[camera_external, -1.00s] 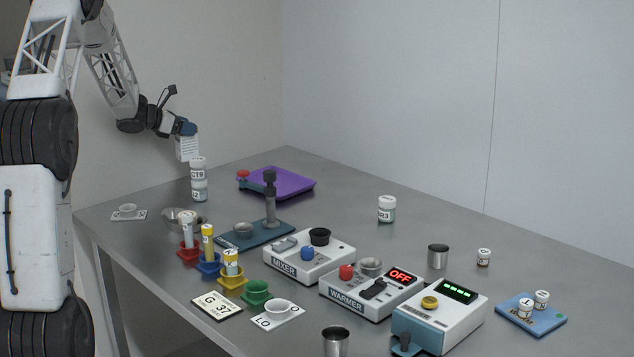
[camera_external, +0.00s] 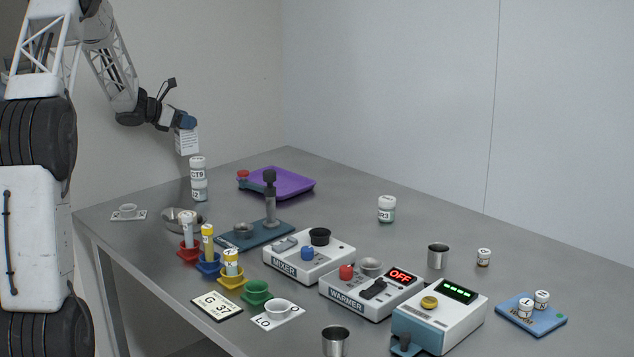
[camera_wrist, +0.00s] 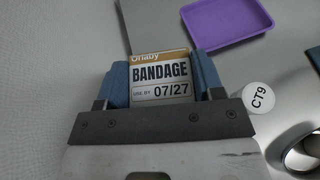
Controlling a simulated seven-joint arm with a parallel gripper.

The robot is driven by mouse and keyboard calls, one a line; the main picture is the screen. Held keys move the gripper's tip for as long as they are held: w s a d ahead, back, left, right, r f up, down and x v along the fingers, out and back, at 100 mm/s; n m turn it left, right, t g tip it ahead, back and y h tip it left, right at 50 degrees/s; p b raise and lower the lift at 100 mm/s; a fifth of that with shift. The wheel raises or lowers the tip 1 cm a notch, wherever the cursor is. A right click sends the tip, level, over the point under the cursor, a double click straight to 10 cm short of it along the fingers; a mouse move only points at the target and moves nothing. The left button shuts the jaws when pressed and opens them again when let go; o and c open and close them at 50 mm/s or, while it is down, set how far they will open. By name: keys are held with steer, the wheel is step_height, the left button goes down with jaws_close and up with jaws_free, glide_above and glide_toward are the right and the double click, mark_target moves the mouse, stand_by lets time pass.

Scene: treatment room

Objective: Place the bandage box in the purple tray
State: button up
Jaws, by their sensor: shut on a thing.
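The bandage box (camera_wrist: 160,76) is white with an orange band, reading "BANDAGE" and "USE BY 07/27" in the wrist view. My gripper (camera_external: 187,124) is shut on it, with a blue finger on each side of the box. In the external view the white box (camera_external: 187,142) hangs below the fingers, above the table's far left part. The purple tray (camera_external: 280,183) lies at the back of the table, to the right of and below my gripper. In the wrist view the tray (camera_wrist: 230,42) is at the upper right, apart from the box.
A metal bowl (camera_external: 176,221) sits left.

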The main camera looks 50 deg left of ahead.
step_height(320, 180, up, 5)
steer(key=shift+f, duration=0.1)
steer(key=w+d+m+g+h, duration=0.2)
steer(key=d+m+h, duration=0.1)
steer(key=d, duration=1)
steer(key=w+d+m+g+h, duration=0.2)
steer(key=d+m+h, duration=0.15)
steer(key=d, duration=0.95)
step_height(320, 180, down, 10)
steer(key=shift+s+d, duration=0.25)
steer(key=shift+d, duration=0.15)
steer(key=shift+w+a, duration=0.1)
steer(key=w+a, duration=0.3)
steer(key=w, duration=0.4)
steer(key=w+a+f, duration=0.1)
steer(key=w+a, duration=0.2)
steer(key=w, duration=0.4)
steer(key=shift+w+a, duration=0.15)
steer(key=shift+a, duration=0.2)
steer(key=shift+f, duration=0.2)
steer(key=shift+f, duration=1.6)
